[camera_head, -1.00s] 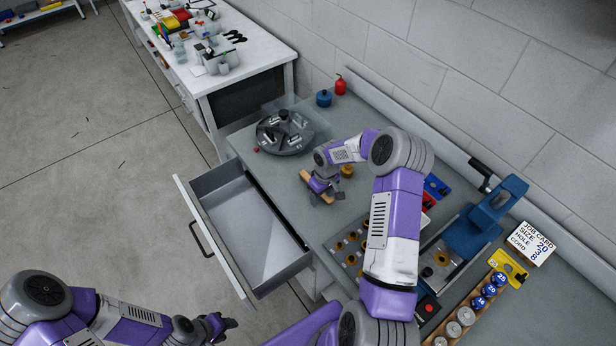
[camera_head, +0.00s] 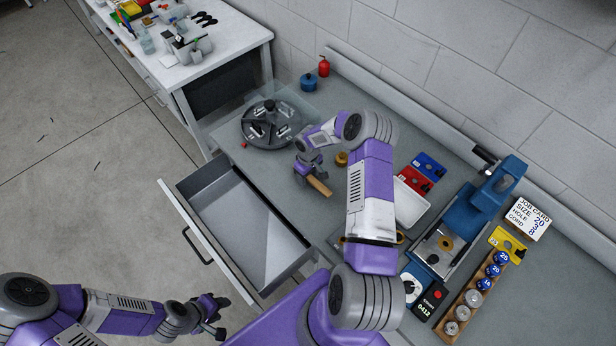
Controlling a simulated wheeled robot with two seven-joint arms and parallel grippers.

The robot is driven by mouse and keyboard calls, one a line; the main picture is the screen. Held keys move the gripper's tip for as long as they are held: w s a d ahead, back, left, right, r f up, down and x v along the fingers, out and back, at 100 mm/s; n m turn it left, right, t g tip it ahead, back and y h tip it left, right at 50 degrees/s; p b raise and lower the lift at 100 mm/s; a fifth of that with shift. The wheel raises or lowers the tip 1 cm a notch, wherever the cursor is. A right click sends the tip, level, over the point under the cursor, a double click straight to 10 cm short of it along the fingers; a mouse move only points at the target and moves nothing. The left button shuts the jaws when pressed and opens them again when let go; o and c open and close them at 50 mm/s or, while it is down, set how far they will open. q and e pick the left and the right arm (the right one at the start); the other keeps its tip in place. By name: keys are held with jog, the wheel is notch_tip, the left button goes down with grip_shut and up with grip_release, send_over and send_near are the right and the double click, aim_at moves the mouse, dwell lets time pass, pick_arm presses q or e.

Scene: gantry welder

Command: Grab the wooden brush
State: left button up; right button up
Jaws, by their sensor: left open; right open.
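The wooden brush (camera_head: 320,187) lies on the grey workbench behind the open drawer's right side. Only its tan wooden part shows clearly; its upper-left end is hidden by my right gripper. My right gripper (camera_head: 304,171) is open, low over that end of the brush. I cannot tell whether its fingers touch the brush. My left gripper (camera_head: 219,321) is open and empty at the lower left, in front of the drawer and away from the bench top.
An open, empty drawer (camera_head: 236,220) juts out from the bench. A dark round carousel (camera_head: 269,124) stands left of the brush, a small brass-coloured piece (camera_head: 341,158) right of it. A blue machine (camera_head: 481,200), red and blue trays and a job card (camera_head: 526,218) fill the right.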

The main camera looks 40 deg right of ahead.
jog(key=shift+f, duration=0.1)
grip_shut()
dwell(0.3)
